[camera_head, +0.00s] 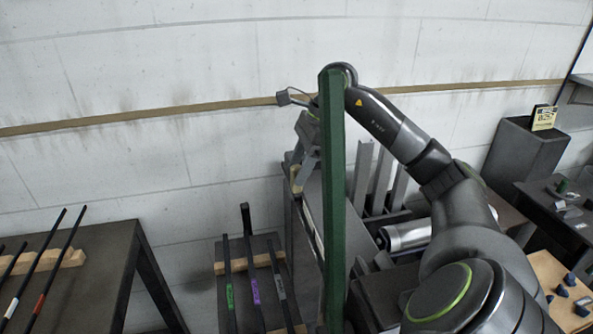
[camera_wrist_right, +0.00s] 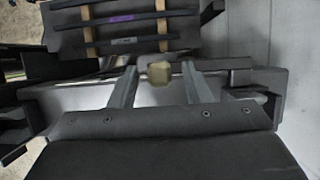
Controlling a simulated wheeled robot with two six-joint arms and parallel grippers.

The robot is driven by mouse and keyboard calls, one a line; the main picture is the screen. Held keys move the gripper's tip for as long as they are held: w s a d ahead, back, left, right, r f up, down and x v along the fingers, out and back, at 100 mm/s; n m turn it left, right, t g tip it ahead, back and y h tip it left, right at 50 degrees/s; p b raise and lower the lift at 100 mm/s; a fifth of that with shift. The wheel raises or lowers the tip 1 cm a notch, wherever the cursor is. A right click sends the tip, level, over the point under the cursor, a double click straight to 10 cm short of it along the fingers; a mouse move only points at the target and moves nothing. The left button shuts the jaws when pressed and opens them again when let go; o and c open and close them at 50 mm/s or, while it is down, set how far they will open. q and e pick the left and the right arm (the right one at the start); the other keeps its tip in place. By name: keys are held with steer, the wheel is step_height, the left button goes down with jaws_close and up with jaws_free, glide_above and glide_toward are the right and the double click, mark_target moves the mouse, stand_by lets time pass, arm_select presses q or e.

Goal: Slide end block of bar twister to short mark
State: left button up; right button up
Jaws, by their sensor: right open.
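The bar twister (camera_head: 312,225) appears to be the dark grey machine with a narrow bed behind the green post. My right gripper (camera_head: 303,160) points down over its far end, partly hidden by that post. In the right wrist view the two fingers are apart, and a tan knob (camera_wrist_right: 159,73) shows between their tips, with gaps on both sides. I cannot tell whether the tips are level with it. The knob may belong to the end block; a tan piece (camera_head: 295,180) also shows below the gripper in the head view. I cannot make out the short mark. My left gripper is out of view.
A green upright post (camera_head: 333,200) stands in front of the machine. A low rack of marked bars (camera_head: 262,245) lies left of it, with a dark table (camera_head: 95,265) further left. A grey bin (camera_head: 525,150) and a side table (camera_head: 550,205) stand at right.

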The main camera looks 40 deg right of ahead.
steer(key=shift+x, duration=1)
steer(key=shift+c, duration=0.2)
jaws_close()
